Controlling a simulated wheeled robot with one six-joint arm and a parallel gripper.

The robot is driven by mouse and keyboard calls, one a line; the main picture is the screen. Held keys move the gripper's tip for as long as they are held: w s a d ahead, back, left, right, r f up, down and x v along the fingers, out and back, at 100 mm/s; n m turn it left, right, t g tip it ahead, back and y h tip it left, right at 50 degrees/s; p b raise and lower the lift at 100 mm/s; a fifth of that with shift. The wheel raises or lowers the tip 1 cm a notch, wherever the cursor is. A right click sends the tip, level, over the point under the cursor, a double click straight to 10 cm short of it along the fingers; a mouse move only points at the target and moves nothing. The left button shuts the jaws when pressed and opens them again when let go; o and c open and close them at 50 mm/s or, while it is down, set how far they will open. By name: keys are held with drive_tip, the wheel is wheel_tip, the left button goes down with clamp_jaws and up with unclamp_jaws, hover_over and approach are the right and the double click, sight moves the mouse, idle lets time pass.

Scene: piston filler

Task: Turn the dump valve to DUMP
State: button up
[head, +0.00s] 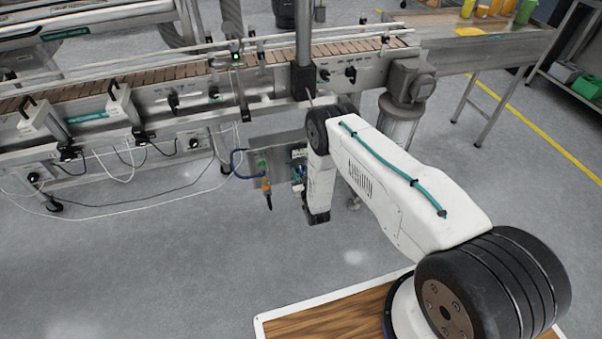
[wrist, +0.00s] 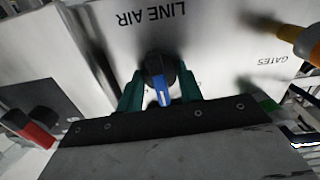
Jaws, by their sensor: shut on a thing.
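In the wrist view, a round black knob with a blue pointer bar (wrist: 158,82) sits on a pale metal panel (wrist: 215,50). The panel is lettered LINE AIR, upside down in this view, beyond the knob. The blue bar points toward the bottom of the picture, toward my palm. My gripper (wrist: 160,92) has its two teal fingers shut on either side of the knob. No DUMP lettering is readable.
In the wrist view, a red part (wrist: 40,128) is at the left and an orange-yellow part (wrist: 300,40) at the right, near the lettering GATES. In the head view a small grey box (head: 268,172) hangs below the conveyor (head: 150,83); open floor lies in front.

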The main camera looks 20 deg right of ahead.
drive_tip(key=n, duration=0.4)
drive_tip(key=shift+a+n, duration=0.1)
drive_tip(key=shift+n, duration=2.1)
drive_tip(key=o, duration=1)
drive_tip(key=s, duration=0.8)
